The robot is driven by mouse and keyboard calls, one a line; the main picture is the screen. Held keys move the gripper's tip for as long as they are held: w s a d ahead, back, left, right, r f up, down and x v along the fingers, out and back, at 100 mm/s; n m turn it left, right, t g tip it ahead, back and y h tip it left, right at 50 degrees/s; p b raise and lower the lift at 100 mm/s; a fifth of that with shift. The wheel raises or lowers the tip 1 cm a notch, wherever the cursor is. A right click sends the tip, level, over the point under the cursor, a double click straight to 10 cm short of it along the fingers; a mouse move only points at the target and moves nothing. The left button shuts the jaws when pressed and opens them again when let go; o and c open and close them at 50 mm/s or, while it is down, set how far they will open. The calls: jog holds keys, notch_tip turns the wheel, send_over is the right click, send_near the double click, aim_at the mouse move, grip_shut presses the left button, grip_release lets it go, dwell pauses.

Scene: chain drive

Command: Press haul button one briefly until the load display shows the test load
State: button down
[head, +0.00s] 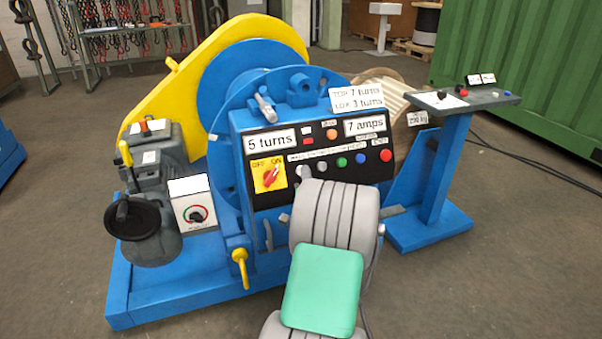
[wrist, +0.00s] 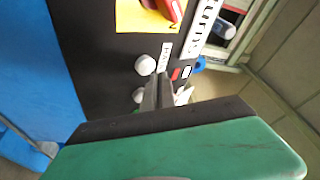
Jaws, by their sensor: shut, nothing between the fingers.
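The black control panel (head: 262,180) stands on the front of the blue winch. It carries a row of round buttons: a green button (head: 341,162), a blue button (head: 360,159), a red button (head: 386,155) and pale ones further left. Haul button one cannot be told by its label. In the wrist view, one white button (wrist: 145,65) shows clear and another white button (wrist: 138,96) is partly covered by my gripper (wrist: 165,88). My gripper is shut and empty, close to the panel; contact cannot be told.
A red rotary switch (head: 271,176) on a yellow plate sits at the panel's left. A small sign (head: 417,119) reads about 290 kg. A side stand (head: 465,100) holds small controls. A yellow lever (head: 240,265) sticks out low at the front.

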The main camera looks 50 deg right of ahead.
jog(key=s, duration=0.1)
jog(key=s+a+r, duration=0.1)
jog(key=s+a+r+b, duration=0.1)
jog(key=shift+s+a+r, duration=0.1)
jog(key=shift+s+a, duration=0.05)
jog(key=shift+s, duration=0.25)
dwell(0.5)
